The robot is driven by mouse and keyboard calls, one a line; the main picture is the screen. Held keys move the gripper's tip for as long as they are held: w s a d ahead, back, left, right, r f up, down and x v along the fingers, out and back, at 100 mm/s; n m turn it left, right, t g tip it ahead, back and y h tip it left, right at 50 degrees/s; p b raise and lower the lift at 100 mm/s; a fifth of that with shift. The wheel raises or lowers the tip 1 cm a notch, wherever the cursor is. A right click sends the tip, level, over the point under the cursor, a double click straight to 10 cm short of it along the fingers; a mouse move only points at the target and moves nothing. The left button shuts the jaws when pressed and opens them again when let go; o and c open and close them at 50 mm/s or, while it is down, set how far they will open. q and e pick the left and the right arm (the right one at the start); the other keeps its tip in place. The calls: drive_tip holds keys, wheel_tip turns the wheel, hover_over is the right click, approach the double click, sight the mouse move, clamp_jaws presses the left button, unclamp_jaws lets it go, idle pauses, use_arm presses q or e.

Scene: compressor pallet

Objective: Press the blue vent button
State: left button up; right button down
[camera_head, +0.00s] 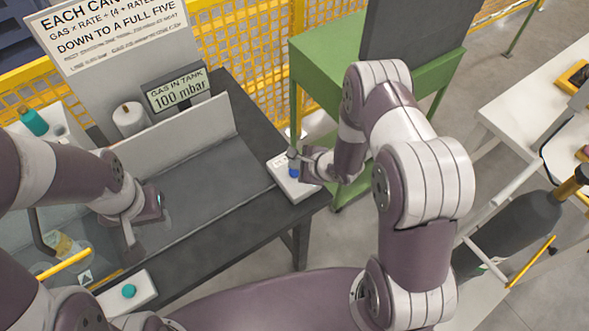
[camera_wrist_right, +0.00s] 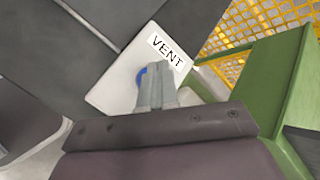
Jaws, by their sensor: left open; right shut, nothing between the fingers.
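The blue vent button (camera_head: 293,171) sits on a white box (camera_head: 283,182) at the right end of the dark bench. In the right wrist view the blue button (camera_wrist_right: 141,75) is partly hidden behind my shut right fingers (camera_wrist_right: 156,88), beside the VENT label (camera_wrist_right: 167,50). My right gripper (camera_head: 296,157) is shut and empty, with its tips over or at the button; I cannot tell whether they touch it. My left gripper (camera_head: 145,222) is open and empty over the left part of the bench.
A second white box with a teal button (camera_head: 129,291) is at the bench's front left. A sign reading 100 mbar (camera_head: 178,90) stands behind a grey panel (camera_head: 180,135). A green stand (camera_head: 330,65) is close behind my right arm. A dark cylinder (camera_head: 520,228) lies at the right.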

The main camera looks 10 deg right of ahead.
sight(297, 173)
drive_tip(key=shift+f, duration=0.15)
idle(0.6)
drive_tip(key=shift+f, duration=0.25)
drive_tip(key=shift+f+b, duration=0.45)
drive_tip(key=shift+f, duration=0.15)
idle(0.7)
drive_tip(key=shift+r+p, duration=1)
drive_tip(key=shift+p, duration=0.05)
wheel_tip(297, 173, up, 5)
drive_tip(key=p, duration=0.5)
drive_tip(key=shift+r, duration=0.1)
idle(0.9)
